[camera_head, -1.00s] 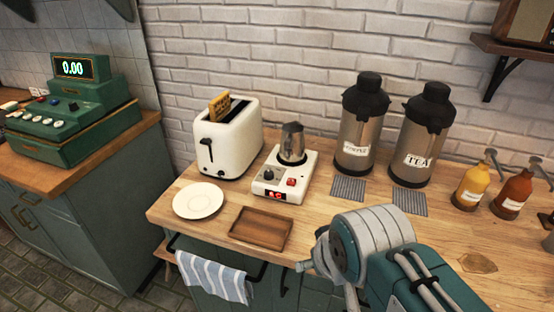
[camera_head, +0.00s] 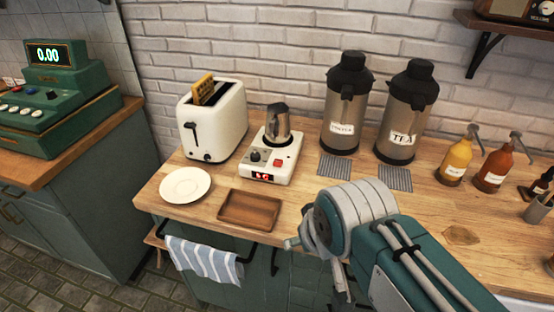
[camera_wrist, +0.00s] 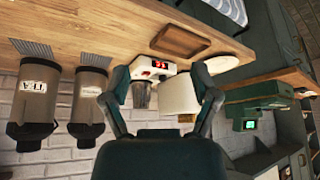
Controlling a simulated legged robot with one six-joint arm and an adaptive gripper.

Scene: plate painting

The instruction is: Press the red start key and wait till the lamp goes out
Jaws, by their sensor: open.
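A white warmer (camera_head: 267,166) stands on the counter with a metal pot (camera_head: 277,125) on its plate. Its front has a red key (camera_head: 280,163) at the right, a black dial (camera_head: 255,155) and a lit red display (camera_head: 262,177). I cannot make out a separate lamp. The warmer also shows inverted in the wrist view (camera_wrist: 152,68), with the display lit. My gripper (camera_wrist: 160,75) is open and empty there, its fingers framing the warmer and pot. In the head view my arm is in front of the counter, right of and nearer than the warmer, apart from the key.
A white toaster (camera_head: 213,125) with bread is left of the warmer. A plate (camera_head: 185,185) and wooden tray (camera_head: 249,208) lie in front. Two urns (camera_head: 345,105) (camera_head: 408,112) stand at the right, with sauce bottles (camera_head: 458,160) beyond. A striped towel (camera_head: 204,259) hangs in front.

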